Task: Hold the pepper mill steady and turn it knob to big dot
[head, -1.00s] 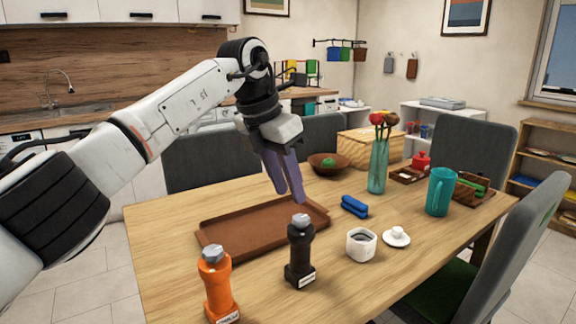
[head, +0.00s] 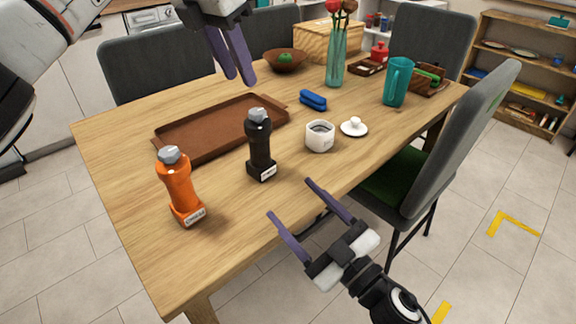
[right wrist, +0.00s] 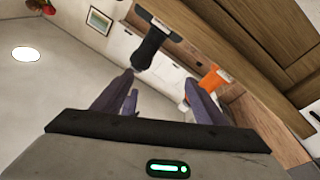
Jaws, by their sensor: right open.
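Two mills with grey knobs stand upright on the wooden table: a black mill (head: 260,146) and an orange mill (head: 180,188) to its left. Each has a small white label at its foot, too small to read surely. My left gripper (head: 242,82) is open and empty, pointing down beyond the black mill. My right gripper (head: 290,197) is open and empty off the table's near edge, in front of the black mill and apart from it. In the right wrist view, the black mill (right wrist: 150,46) and orange mill (right wrist: 211,78) appear beyond the right gripper's fingers.
A brown tray (head: 215,128) lies behind the mills. A white cup (head: 320,137), a white lid (head: 354,127) and a blue object (head: 313,100) are right of the black mill. A grey chair (head: 455,145) stands at the table's right side.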

